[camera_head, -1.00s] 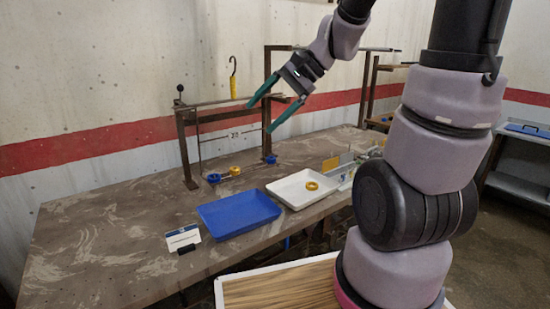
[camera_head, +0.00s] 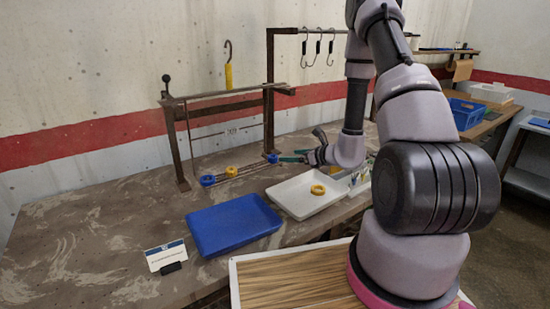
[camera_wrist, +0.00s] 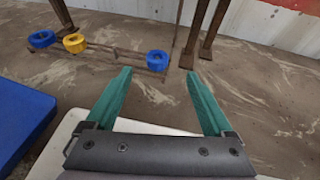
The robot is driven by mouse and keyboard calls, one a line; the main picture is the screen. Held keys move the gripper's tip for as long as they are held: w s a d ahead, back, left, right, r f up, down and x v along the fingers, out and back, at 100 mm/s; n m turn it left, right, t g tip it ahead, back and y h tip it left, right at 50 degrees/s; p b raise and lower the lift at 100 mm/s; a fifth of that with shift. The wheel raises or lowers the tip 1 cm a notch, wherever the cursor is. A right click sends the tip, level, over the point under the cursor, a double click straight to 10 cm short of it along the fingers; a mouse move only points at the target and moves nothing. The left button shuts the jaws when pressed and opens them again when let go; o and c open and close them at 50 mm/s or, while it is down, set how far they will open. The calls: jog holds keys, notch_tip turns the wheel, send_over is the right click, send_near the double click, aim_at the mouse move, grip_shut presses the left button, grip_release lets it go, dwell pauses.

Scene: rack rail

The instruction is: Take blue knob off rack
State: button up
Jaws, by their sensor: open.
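A low rack rail (camera_head: 250,171) on the table carries a blue knob (camera_head: 207,181) at its left end, a yellow knob (camera_head: 231,171) and another blue knob (camera_head: 272,158) at its right end. My gripper (camera_head: 291,156) is open and low, just right of the right-end blue knob. In the wrist view the green fingers are spread and empty, and that blue knob (camera_wrist: 157,60) lies just beyond the gap between the fingertips (camera_wrist: 158,73). The other blue knob (camera_wrist: 42,39) and the yellow knob (camera_wrist: 74,43) are farther left.
A blue tray (camera_head: 235,224) and a white tray (camera_head: 291,204) with a yellow ring (camera_head: 318,189) stand in front of the rail. A metal frame with posts (camera_head: 269,95) rises behind the rail. A card (camera_head: 166,255) stands front left. The left tabletop is clear.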

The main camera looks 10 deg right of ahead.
aim_at(271, 156)
jog(key=x, duration=0.4)
jog(key=shift+w+a+f, duration=0.15)
jog(key=shift+w+f, duration=0.05)
jog(key=shift+w, duration=0.15)
jog(key=shift+x, duration=2.9)
jog(key=shift+s+a, duration=0.1)
jog(key=shift+a, duration=0.15)
jog(key=c, duration=1.4)
jog(key=shift+r, duration=0.2)
